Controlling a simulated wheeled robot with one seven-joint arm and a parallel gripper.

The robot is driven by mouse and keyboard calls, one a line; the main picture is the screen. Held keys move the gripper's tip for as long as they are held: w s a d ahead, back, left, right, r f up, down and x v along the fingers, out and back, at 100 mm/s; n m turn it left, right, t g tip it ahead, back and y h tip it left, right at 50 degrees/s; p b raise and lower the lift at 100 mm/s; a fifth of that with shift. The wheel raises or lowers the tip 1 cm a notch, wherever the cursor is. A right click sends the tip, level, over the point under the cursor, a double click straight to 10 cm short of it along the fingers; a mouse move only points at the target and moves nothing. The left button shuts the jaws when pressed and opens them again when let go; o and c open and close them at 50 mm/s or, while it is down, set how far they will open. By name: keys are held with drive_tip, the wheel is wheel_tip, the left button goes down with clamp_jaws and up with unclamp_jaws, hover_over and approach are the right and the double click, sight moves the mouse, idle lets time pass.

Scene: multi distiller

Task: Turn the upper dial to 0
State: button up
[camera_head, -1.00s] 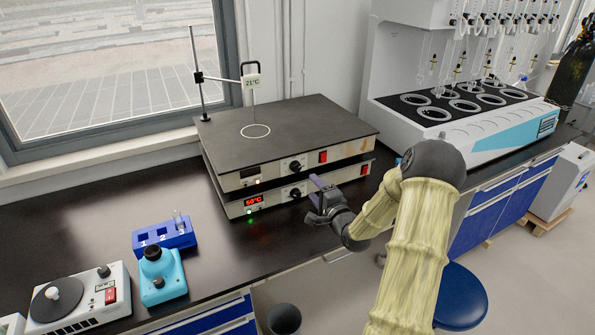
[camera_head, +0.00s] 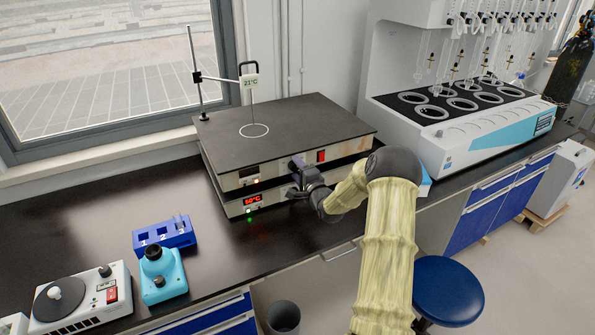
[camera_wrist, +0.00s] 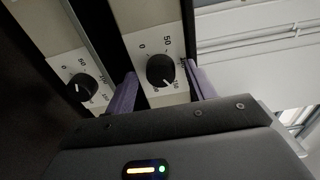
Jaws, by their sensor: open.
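The upper dial (camera_wrist: 160,70) is a black knob on a pale panel with printed numbers around it, 0 and 50 among them. Its white mark seems to point toward the high numbers, away from 0. My gripper (camera_wrist: 161,78) is open, with one purple finger on each side of this dial; I cannot tell whether they touch it. In the head view my gripper (camera_head: 298,164) is at the front of the upper hotplate (camera_head: 300,125) and hides the dial. The lower dial (camera_wrist: 82,87) is to the left in the wrist view, outside the fingers.
The lower hotplate (camera_head: 232,207) has a red display and sits under the upper one. A stand with a thermometer display (camera_head: 250,82) rises behind. A blue rack (camera_head: 165,234) and a turquoise device (camera_head: 160,274) are at left. The multi-place distiller (camera_head: 460,130) stands at right.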

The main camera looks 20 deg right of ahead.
drive_tip(key=c, duration=1)
